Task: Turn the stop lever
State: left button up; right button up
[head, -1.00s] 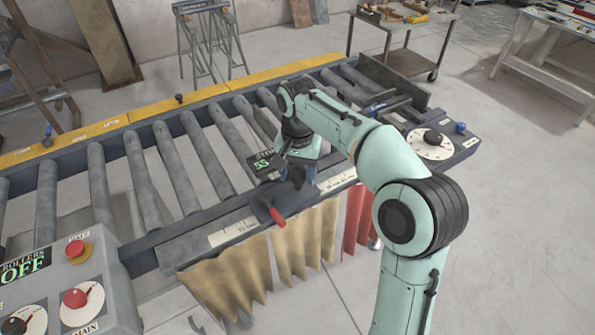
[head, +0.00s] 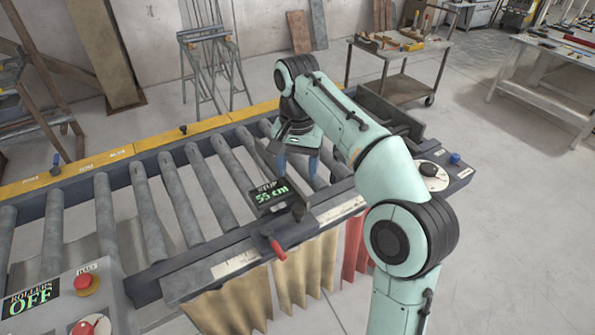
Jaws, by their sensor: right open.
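A lever with a red handle (head: 277,248) sticks out at the front of the conveyor's ruler rail, with its handle pointing down and to the right. Just behind it stands a small display (head: 270,195) with green figures reading 55 cm. A dark knob beside the display sits on the same rail. My right gripper (head: 298,167) is above the rollers, behind and above the display. Its two bluish fingers point down, apart, with nothing seen between them. It is clear of the red lever. My left gripper is out of view.
The roller conveyor (head: 165,205) runs across the view, with a yellow back rail. A control box (head: 60,300) reading ROLLERS OFF is at the lower left. A dial (head: 430,172) sits at the right end.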

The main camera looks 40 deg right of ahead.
aim_at(267, 232)
jog(key=k, duration=1)
